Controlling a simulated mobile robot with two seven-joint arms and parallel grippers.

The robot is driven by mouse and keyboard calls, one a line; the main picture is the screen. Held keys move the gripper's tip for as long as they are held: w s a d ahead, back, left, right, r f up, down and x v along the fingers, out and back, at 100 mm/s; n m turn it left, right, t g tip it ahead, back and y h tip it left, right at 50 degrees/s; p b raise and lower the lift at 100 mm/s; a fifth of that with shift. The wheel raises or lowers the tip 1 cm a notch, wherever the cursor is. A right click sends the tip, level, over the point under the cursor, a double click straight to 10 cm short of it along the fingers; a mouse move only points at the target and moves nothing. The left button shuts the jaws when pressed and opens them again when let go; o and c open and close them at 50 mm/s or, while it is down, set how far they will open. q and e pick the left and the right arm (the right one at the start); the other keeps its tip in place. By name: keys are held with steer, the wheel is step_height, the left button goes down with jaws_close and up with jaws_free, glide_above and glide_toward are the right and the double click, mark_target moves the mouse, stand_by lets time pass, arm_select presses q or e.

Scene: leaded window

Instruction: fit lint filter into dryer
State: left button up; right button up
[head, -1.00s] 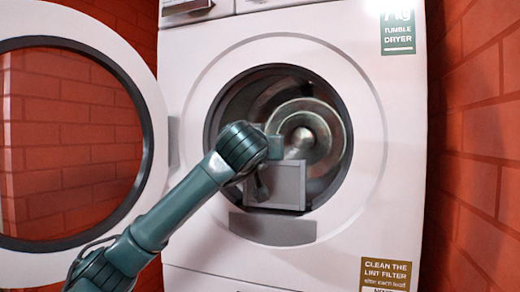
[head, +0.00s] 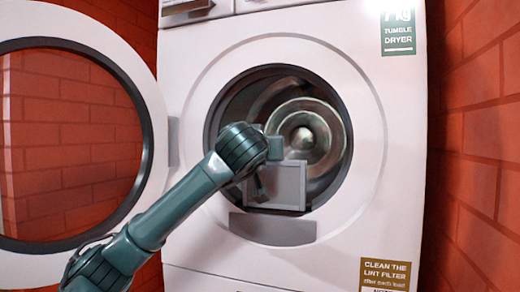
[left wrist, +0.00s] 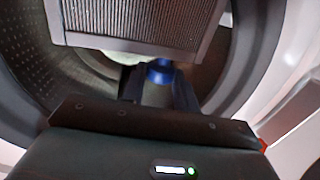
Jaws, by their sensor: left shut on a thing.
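The lint filter (head: 279,187) is a grey rectangular framed panel in front of the lower part of the dryer's round opening. In the left wrist view its dark ribbed mesh and pale frame (left wrist: 140,46) fill the top. My left gripper (left wrist: 159,88) is shut on the filter, with a blue part between its dark fingers. In the head view this gripper (head: 262,184) is partly hidden behind my wrist. The white dryer (head: 395,150) has a grey strip (head: 272,229) on the lower lip of its opening, below the filter. My right gripper is not in view.
The round dryer door (head: 155,95) stands open at the left. The metal drum (head: 330,165) shows behind the filter. Red brick walls (head: 475,130) flank the dryer. A brown label (head: 386,273) is at the lower right of its front.

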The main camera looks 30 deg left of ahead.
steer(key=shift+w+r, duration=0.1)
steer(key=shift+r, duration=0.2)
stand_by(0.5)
arm_select(q)
steer(key=shift+p, duration=0.45)
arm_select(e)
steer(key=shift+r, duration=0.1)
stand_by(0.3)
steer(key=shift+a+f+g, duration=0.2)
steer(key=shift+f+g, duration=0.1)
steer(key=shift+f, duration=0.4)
arm_select(q)
steer(key=shift+f, duration=0.35)
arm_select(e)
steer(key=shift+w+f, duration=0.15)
arm_select(q)
steer(key=shift+f+b, duration=0.2)
steer(key=shift+b, duration=0.2)
